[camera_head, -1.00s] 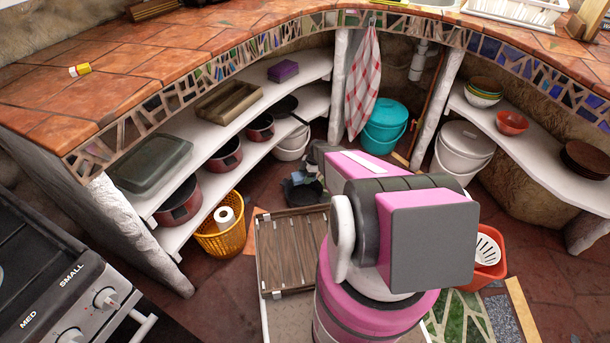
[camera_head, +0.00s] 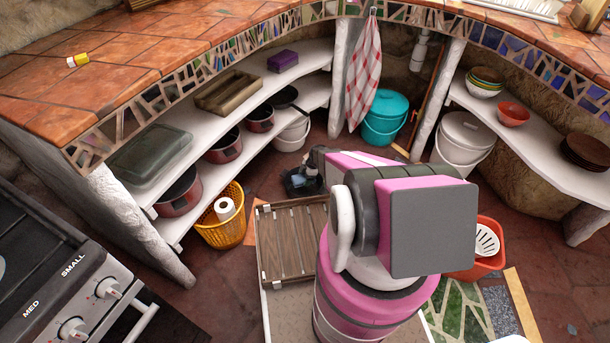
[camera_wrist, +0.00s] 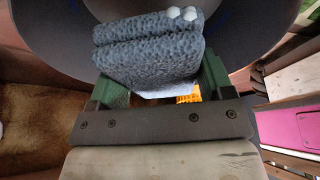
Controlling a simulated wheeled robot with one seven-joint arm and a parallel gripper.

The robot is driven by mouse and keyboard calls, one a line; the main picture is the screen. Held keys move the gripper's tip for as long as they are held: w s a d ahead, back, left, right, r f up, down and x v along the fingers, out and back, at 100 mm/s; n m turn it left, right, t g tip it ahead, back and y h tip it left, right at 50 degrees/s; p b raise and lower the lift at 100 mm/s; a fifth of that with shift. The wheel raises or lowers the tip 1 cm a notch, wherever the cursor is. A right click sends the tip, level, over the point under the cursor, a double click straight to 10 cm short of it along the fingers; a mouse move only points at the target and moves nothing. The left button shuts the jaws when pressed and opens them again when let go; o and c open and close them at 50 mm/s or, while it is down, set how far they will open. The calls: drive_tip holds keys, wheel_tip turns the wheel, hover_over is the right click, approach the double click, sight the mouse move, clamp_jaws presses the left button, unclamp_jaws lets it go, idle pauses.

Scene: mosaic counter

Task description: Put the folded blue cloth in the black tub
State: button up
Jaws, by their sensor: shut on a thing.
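The folded blue cloth (camera_wrist: 148,55) fills the middle of the wrist view, thick and rough-textured with pale spots at its upper right corner. My gripper (camera_wrist: 158,88) is shut on it, with a green finger at each side. The black tub (camera_wrist: 255,38) shows behind the cloth as a wide, dark round shape. In the head view the black tub (camera_head: 291,191) stands on the floor behind the wooden slatted tray, and the cloth (camera_head: 299,179) appears within its outline. My arm partly hides this spot. I cannot tell whether the cloth touches the tub's bottom.
The wooden tray (camera_head: 285,245) lies in front of the tub. A yellow basket (camera_head: 222,230) stands to the left by the shelves. A teal bucket (camera_head: 384,118) and a white bucket (camera_head: 463,150) stand behind to the right. An orange tub (camera_head: 480,262) is at right.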

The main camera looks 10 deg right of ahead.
sight(301, 178)
drive_tip(key=shift+f, duration=0.7)
drive_tip(key=o, duration=1)
drive_tip(key=shift+o, duration=0.2)
drive_tip(key=shift+r, duration=3.55)
